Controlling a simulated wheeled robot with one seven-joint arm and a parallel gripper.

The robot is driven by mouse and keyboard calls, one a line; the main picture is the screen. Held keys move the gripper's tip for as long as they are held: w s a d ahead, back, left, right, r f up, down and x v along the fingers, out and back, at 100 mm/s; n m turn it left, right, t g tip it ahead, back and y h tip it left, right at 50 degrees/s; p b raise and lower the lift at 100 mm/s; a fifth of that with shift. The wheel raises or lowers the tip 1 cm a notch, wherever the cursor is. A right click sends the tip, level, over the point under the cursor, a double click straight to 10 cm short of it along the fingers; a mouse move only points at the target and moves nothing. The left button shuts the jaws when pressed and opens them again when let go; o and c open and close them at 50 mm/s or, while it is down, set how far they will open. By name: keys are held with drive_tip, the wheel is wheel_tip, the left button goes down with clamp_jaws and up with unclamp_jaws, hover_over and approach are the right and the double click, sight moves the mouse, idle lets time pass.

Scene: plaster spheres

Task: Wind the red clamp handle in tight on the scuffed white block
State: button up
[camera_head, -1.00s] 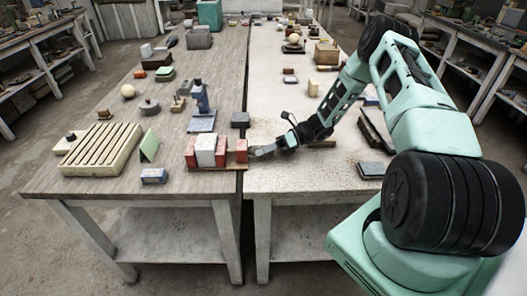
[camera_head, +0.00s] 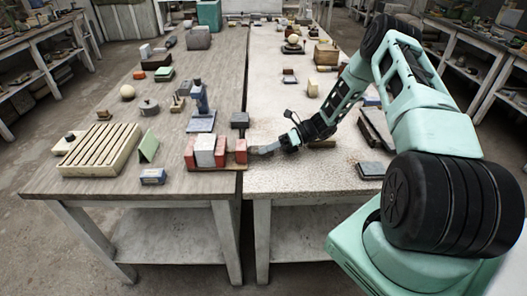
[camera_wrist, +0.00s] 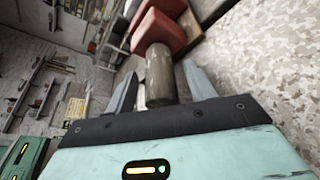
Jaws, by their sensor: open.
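The red clamp (camera_head: 191,153) stands at the right edge of the wooden table, with the white block (camera_head: 205,150) between its red jaws. A separate red end piece (camera_head: 241,150) is at its right side. In the wrist view, red parts (camera_wrist: 160,32) are ahead, and a worn grey cylinder (camera_wrist: 160,75) points from them back toward me. My gripper (camera_head: 257,150) is at the clamp's right end. In the wrist view my gripper (camera_wrist: 159,72) is open, with one finger on each side of the cylinder. Gaps show beside it; contact cannot be told. Scuffs on the block are too small to see.
A blue-grey stand (camera_head: 201,110) is behind the clamp, and a small dark block (camera_head: 240,120) is behind its right end. A dark flat block (camera_head: 371,170) lies at the right.

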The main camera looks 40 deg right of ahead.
drive_tip(key=b+v, duration=0.3)
drive_tip(key=v, duration=1.3)
drive_tip(key=shift+d+b, duration=0.15)
drive_tip(key=shift+b, duration=0.25)
